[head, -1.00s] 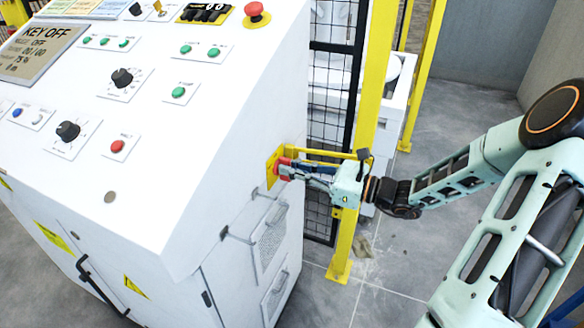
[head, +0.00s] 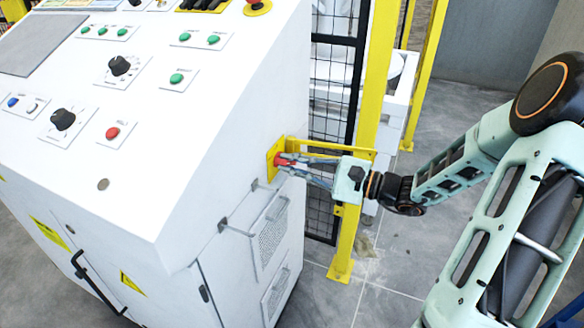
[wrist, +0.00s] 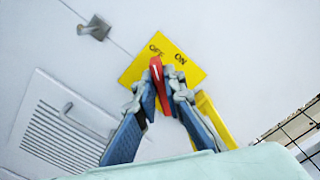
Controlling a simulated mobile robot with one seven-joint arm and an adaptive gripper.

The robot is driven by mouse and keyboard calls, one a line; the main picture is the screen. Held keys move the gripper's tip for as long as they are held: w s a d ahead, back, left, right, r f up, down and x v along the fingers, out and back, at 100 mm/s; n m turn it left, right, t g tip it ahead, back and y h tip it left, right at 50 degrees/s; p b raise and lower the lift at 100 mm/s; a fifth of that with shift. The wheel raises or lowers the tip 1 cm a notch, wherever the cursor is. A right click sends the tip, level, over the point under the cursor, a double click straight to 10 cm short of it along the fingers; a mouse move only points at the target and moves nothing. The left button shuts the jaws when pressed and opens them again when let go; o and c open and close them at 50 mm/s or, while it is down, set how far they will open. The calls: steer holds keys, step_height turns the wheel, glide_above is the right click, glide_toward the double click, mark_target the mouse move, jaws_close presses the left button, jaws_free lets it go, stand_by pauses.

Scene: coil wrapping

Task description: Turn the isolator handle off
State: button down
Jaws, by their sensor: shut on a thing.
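The red isolator handle (wrist: 158,82) sits on a yellow plate (wrist: 141,67) marked OFF and ON, on the side of the white cabinet. In the wrist view, the upper end of the handle lies just under the word OFF. My gripper (wrist: 161,93) is shut on the handle, one blue-grey finger on each side. In the head view, my gripper (head: 290,163) reaches in from the right to the handle (head: 281,160). The fingers hide part of the handle there.
The cabinet's sloped panel (head: 140,120) has buttons, knobs and a blank grey display (head: 55,45). A yellow post (head: 362,200) and black mesh fence stand behind my gripper. A vented cover (head: 272,235) with a handle is below the plate.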

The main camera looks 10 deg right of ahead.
steer(key=shift+s+f+n+b, duration=0.1)
steer(key=shift+f+n+b, duration=0.1)
steer(key=shift+n+b, duration=1.35)
steer(key=shift+f+n+b, duration=0.2)
steer(key=shift+n+b, duration=1.05)
steer(key=shift+n, duration=0.5)
steer(key=c, duration=2)
jaws_free()
steer(key=shift+r, duration=0.1)
steer(key=v, duration=1.2)
